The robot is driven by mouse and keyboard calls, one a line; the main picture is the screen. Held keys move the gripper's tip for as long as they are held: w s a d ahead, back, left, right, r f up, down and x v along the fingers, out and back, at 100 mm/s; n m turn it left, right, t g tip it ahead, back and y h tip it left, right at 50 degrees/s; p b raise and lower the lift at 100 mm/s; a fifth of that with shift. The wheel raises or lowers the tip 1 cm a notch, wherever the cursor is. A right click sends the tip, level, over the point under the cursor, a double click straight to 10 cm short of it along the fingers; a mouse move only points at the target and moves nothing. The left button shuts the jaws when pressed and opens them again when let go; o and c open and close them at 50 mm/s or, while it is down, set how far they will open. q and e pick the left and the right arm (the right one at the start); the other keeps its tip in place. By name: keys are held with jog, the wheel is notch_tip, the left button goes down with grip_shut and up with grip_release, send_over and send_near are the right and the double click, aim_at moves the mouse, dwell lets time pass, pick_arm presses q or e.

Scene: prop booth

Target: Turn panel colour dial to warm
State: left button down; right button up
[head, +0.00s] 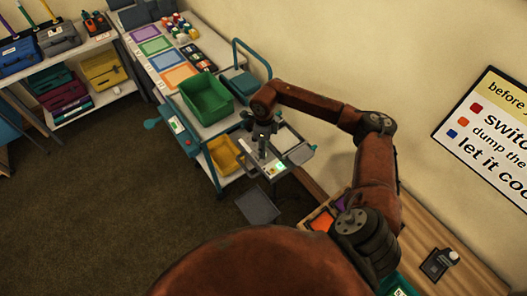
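A small panel (271,170) with a bright greenish-lit patch and small coloured marks sits at the right end of the cart, beside a grey plate. I cannot make out a separate colour dial or its setting. My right arm reaches in from the right, and its dark gripper (262,143) points down just above or at the panel. The gripper covers part of that area, and I cannot tell whether it touches anything or whether its fingers are open. My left gripper is not in view.
A teal-framed cart holds a green bin (207,98) and, lower, a yellow bin (225,154). Colour sheets lie on a bench (150,62) behind. A wooden table (425,220) holds a dark device (437,264). Open floor (100,200) lies left.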

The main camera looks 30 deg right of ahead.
notch_tip(320, 180, up, 10)
jog(key=shift+f, duration=0.2)
jog(key=shift+w+a, duration=0.1)
notch_tip(320, 180, down, 12)
dwell(0.8)
